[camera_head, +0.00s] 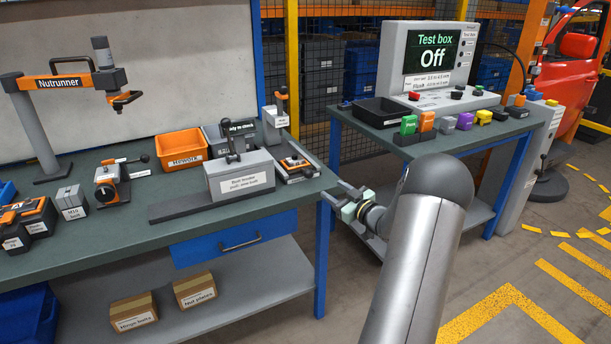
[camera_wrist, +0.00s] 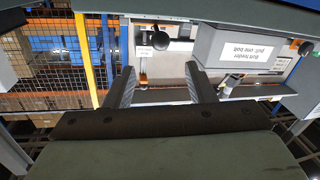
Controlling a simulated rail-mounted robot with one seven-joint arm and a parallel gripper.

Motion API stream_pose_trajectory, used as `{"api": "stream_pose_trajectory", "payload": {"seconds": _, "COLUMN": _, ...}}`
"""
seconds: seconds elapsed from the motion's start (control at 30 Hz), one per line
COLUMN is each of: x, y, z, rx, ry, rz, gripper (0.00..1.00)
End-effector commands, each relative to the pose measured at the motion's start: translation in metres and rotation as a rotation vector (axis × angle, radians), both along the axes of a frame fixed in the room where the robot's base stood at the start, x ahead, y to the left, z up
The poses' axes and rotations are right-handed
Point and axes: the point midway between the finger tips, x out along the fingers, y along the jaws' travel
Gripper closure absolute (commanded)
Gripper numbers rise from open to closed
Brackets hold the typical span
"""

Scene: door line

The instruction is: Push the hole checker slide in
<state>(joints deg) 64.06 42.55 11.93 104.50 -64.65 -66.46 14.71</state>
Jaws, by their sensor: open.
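A small grey fixture with an orange top (camera_head: 297,163) sits at the right end of the green workbench; it looks like the hole checker, but its label is too small to read. I cannot make out how far in its slide stands. My gripper (camera_head: 345,199) is open and empty, just off the bench's right end, apart from the fixture. In the wrist view, which looks upside down, my two fingers (camera_wrist: 160,78) are spread with nothing between them.
The grey bolt feeder box (camera_head: 240,178) stands left of the fixture; it also shows in the wrist view (camera_wrist: 240,48). An upright lever unit (camera_head: 275,120) stands behind. The test box (camera_head: 430,60) on the second table reads "Off". A floor gap separates the tables.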

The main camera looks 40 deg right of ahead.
Motion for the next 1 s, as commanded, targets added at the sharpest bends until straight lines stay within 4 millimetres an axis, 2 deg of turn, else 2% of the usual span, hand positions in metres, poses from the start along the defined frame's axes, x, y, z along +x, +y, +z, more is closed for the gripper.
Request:
{"api": "stream_pose_trajectory", "payload": {"seconds": 0.03, "x": 0.013, "y": 0.002, "z": 0.0, "rx": 0.001, "ry": -0.001, "rz": 0.003, "gripper": 0.5}}
{"api": "stream_pose_trajectory", "payload": {"seconds": 0.2, "x": 0.051, "y": 0.003, "z": 0.0, "rx": 0.0, "ry": -0.001, "rz": 0.002, "gripper": 0.5}}
{"api": "stream_pose_trajectory", "payload": {"seconds": 0.5, "x": 0.109, "y": 0.004, "z": 0.0, "rx": 0.001, "ry": -0.001, "rz": 0.001, "gripper": 0.5}}
{"api": "stream_pose_trajectory", "payload": {"seconds": 0.7, "x": 0.127, "y": 0.004, "z": 0.0, "rx": 0.0, "ry": 0.001, "rz": -0.001, "gripper": 0.5}}
{"api": "stream_pose_trajectory", "payload": {"seconds": 1.0, "x": 0.131, "y": 0.004, "z": 0.0, "rx": 0.001, "ry": 0.001, "rz": -0.001, "gripper": 0.5}}
